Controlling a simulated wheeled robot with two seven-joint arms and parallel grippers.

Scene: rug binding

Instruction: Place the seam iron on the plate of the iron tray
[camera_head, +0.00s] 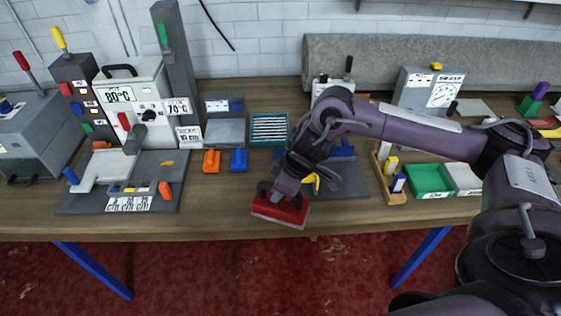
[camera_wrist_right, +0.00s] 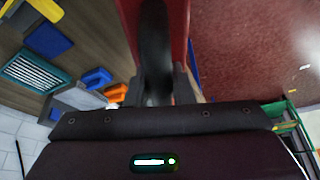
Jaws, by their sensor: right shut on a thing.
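The seam iron (camera_head: 281,210) has a red body with a pale sole edge. My right gripper (camera_head: 284,192) is shut on its dark handle and holds it at the table's front edge, with the iron slightly tilted. In the right wrist view the handle (camera_wrist_right: 155,50) is between the fingers of the right gripper (camera_wrist_right: 160,92), with the red body (camera_wrist_right: 181,28) beyond. A grey stand with a flat plate (camera_head: 225,133) and an upright labelled back, apparently the iron tray, stands farther back and left; its plate looks empty. My left gripper is out of view.
Orange (camera_head: 211,161) and blue (camera_head: 239,160) blocks stand in front of the plate. A teal slotted tray (camera_head: 269,129) is right of it. A grey machine (camera_head: 130,95) and a jig board (camera_head: 120,190) fill the left. A green bin (camera_head: 430,180) is at right.

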